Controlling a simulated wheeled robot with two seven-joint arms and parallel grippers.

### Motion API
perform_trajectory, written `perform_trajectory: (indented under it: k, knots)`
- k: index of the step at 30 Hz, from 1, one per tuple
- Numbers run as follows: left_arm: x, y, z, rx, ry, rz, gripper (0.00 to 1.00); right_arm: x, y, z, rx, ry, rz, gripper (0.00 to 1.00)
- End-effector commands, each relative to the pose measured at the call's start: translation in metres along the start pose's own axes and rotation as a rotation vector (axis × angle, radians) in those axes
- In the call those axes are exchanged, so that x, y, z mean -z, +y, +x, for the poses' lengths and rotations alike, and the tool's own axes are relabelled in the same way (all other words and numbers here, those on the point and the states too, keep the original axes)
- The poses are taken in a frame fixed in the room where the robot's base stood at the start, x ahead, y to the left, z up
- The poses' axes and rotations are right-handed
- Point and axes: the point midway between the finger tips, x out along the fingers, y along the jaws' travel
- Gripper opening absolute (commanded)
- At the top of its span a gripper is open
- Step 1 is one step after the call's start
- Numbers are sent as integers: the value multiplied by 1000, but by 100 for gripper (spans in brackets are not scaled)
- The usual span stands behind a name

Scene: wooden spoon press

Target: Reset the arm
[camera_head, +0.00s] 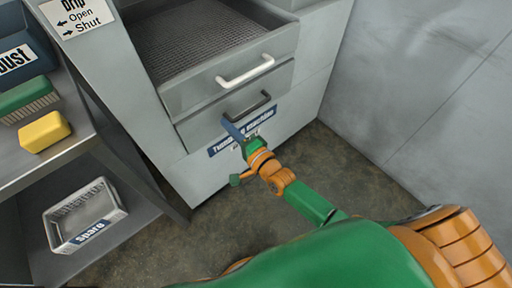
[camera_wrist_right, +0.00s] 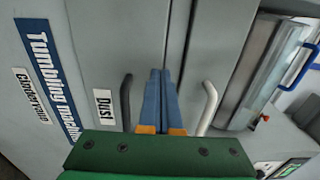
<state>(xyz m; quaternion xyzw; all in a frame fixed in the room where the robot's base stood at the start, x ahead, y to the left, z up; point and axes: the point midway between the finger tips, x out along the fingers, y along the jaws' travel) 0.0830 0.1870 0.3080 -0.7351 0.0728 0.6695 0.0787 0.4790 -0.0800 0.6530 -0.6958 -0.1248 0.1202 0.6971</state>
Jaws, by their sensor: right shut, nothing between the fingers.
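My right arm (camera_head: 310,203) reaches from the bottom right toward the front of the grey tumbling machine (camera_head: 215,180). My right gripper (camera_head: 229,123) has blue fingers, closed together with nothing between them. In the right wrist view the shut fingers (camera_wrist_right: 161,75) point at the machine front, between the dark handle (camera_wrist_right: 126,102) and the pale handle (camera_wrist_right: 209,107), apart from both. Whether the tips touch the front cannot be told. My left gripper is not in view.
A mesh-bottomed drawer (camera_head: 282,41) with a white handle (camera_head: 246,70) shows open-topped above the dark handle. At left, a shelf (camera_head: 75,147) holds a yellow block (camera_head: 44,132) and a green brush (camera_head: 27,98). A spare basket (camera_head: 86,214) sits below. A wall (camera_head: 420,90) stands right.

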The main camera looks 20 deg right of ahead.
Motion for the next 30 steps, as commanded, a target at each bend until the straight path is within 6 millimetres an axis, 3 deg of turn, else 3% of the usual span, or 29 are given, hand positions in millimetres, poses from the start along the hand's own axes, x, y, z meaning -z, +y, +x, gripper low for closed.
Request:
perform_trajectory:
  k: [12,20,23,25,27,30]
  knots:
    - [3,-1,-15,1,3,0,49,0,0,-76,-6,-2,-1,0]
    - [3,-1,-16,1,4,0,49,0,3,-90,-11,0,-9,0]
    - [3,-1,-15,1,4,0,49,6,41,-97,-125,9,-141,0]
    - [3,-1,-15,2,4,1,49,13,97,-115,-305,-7,-338,0]
    - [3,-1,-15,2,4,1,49,17,161,-150,-523,-77,-557,0]
    - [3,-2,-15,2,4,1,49,15,231,-210,-784,-246,-799,0]
